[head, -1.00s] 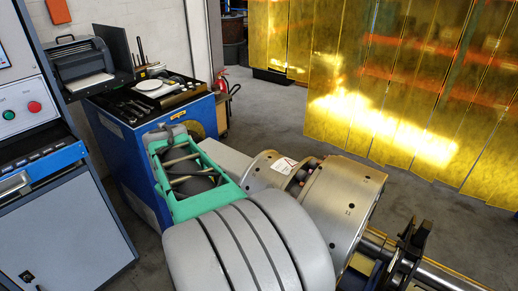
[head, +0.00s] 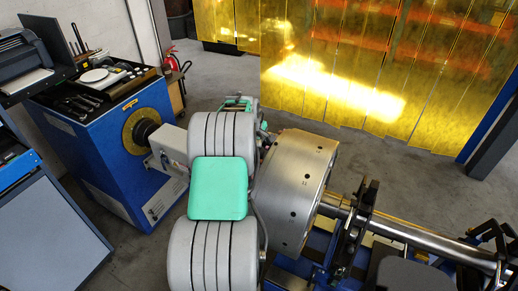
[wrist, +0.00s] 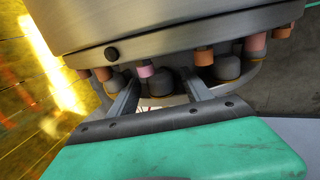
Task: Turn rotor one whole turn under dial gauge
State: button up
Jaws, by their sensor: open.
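The rotor is a broad brushed-metal drum (head: 300,190) with dark holes round its rim, on a bright steel shaft (head: 425,238) running to the lower right. In the wrist view the drum (wrist: 180,28) fills the top, with several pinkish pins under its edge. My gripper (wrist: 162,83) is open, its two fingers apart and reaching up toward these pins. I cannot tell whether the fingers touch anything. In the head view my grey and green arm hides the gripper and the rotor's near left side. I cannot make out the dial gauge.
A blue drive cabinet (head: 120,165) with a tool tray (head: 85,95) on top stands left of the rotor. A dark stand (head: 355,225) is at the shaft. Yellow strip curtains (head: 340,70) hang behind. Grey floor (head: 225,75) lies open between curtain and machine.

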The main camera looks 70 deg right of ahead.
grip_shut()
dwell(0.6)
jog(key=shift+r, duration=0.1)
dwell(0.7)
